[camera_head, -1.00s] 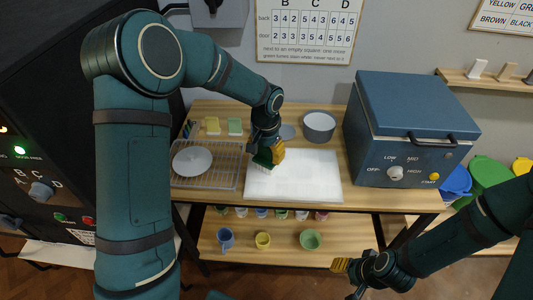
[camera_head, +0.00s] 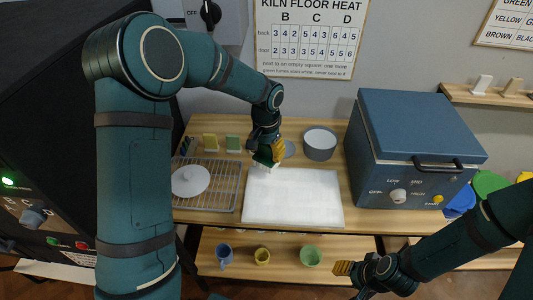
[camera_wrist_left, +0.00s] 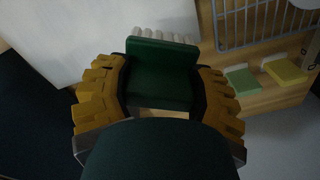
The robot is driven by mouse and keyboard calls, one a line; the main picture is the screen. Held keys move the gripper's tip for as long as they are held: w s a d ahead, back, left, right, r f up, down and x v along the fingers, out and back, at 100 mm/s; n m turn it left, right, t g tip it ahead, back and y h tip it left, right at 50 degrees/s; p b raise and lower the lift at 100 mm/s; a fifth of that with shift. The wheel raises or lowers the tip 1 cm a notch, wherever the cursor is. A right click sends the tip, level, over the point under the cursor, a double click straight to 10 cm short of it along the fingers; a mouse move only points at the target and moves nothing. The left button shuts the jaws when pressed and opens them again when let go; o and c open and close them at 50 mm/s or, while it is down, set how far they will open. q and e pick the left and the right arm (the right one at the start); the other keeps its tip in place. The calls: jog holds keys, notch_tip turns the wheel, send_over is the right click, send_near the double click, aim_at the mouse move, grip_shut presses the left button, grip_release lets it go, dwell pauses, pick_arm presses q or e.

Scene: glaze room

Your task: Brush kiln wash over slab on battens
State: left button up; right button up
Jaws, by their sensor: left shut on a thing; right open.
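The white slab (camera_head: 300,198) lies flat on the table in the middle of the head view. My left gripper (camera_head: 266,152) is at the slab's back left edge, shut on a dark green brush. In the left wrist view the green brush (camera_wrist_left: 160,75) sits between the yellow fingers, with its pale bristles pointing toward the slab (camera_wrist_left: 80,30). I cannot tell whether the bristles touch the slab. The battens and any wash on the slab cannot be made out. My right gripper (camera_head: 350,278) is open and empty, low in front of the table.
A wire rack (camera_head: 222,185) with a white disc (camera_head: 190,181) stands left of the slab. A grey pot (camera_head: 320,144) stands behind it and a blue kiln (camera_head: 418,150) to the right. Small cups, including a green one (camera_head: 310,256), stand on the lower shelf.

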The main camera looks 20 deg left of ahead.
pick_arm(q)
jog(key=shift+r, duration=0.65)
jog(key=shift+w+r+p, duration=0.2)
jog(key=shift+r+p, duration=0.4)
jog(key=shift+p, duration=0.2)
jog(key=shift+s+r+p, duration=0.1)
jog(key=shift+r+p, duration=0.65)
jog(key=shift+r, duration=0.5)
jog(key=shift+f, duration=0.1)
